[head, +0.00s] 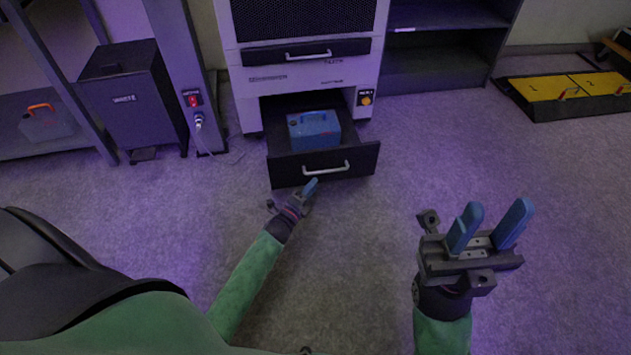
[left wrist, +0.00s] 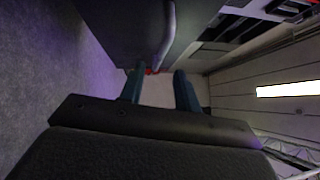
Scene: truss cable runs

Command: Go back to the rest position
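My left gripper (head: 309,190) is low in front of the open drawer (head: 285,175), just below and left of its handle (head: 326,168). In the left wrist view my left gripper (left wrist: 160,90) shows two blue fingers apart with nothing between them. The drawer front and pale handle (left wrist: 167,38) pass close beyond the fingertips; I cannot tell whether they touch. My right gripper (head: 490,228) is raised over bare floor at the right, its two blue fingers apart and empty.
A blue box (head: 314,130) with a handle sits in the drawer of the grey cabinet (head: 300,78). A dark bin (head: 130,95) and a post with a red switch (head: 193,99) stand left. A tray with yellow panels (head: 575,88) lies far right. Carpet between is clear.

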